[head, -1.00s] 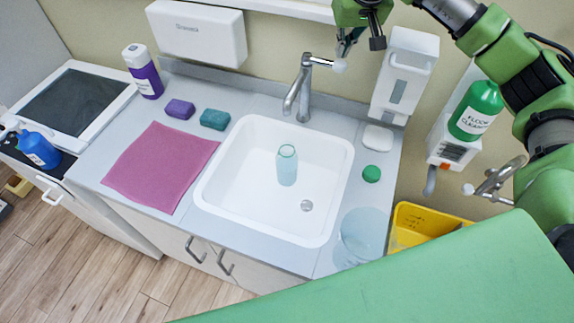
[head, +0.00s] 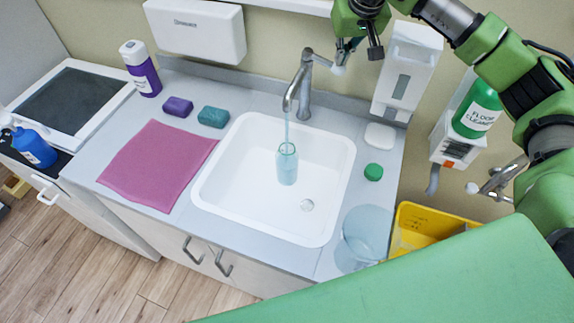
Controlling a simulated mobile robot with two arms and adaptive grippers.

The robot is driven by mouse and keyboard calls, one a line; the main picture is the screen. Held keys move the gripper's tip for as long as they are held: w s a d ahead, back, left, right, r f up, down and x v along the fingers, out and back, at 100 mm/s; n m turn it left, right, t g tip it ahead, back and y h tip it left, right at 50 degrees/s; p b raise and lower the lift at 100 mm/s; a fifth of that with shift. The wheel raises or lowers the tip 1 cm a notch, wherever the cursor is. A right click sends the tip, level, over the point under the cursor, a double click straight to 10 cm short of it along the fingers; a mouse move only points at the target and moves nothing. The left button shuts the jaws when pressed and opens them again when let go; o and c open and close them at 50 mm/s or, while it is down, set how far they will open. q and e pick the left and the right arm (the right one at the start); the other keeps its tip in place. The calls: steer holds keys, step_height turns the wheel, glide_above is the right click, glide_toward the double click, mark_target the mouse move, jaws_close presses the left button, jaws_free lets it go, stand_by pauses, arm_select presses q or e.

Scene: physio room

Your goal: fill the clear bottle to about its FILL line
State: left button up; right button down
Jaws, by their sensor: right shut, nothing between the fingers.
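The clear bottle (head: 287,167) stands upright and uncapped in the white sink (head: 240,188), under the spout of the tap (head: 300,85). A thin stream of water runs from the spout into the bottle's mouth. Its FILL line and water level are too small to read. A green cap (head: 373,172) lies on the counter right of the sink. My right gripper (head: 347,58) is shut and empty, beside the tap's lever tip (head: 338,70); I cannot tell whether they touch. My left gripper is not in view.
A clear tub (head: 364,238) stands at the counter's front right, by a yellow bin (head: 425,225). Sponges, a pink cloth (head: 158,165) and a purple bottle (head: 142,68) are left of the sink. A soap dispenser (head: 405,75) hangs right of the tap.

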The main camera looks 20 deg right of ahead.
step_height(320, 180, up, 9)
steer(key=p, duration=0.6)
steer(key=shift+p, duration=0.35)
